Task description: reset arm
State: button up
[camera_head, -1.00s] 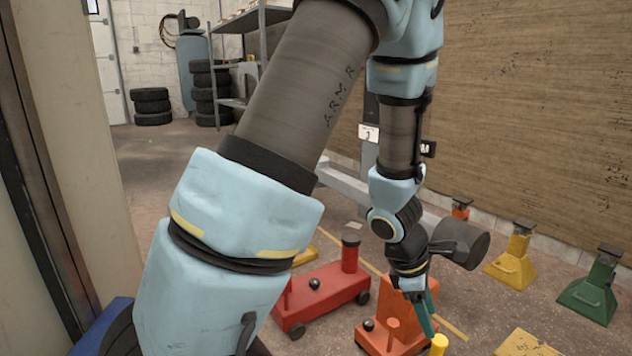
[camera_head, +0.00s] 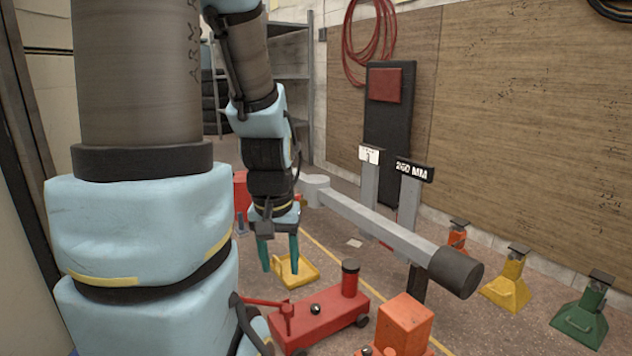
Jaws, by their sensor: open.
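A red floor jack (camera_head: 325,315) and an orange jack (camera_head: 404,322) stand in front. A grey beam (camera_head: 375,222) with a dark cylindrical end crosses the middle. A shelf (camera_head: 290,85) stands behind.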

notch_tip(320, 180, up, 35)
jog(key=p, duration=3.3)
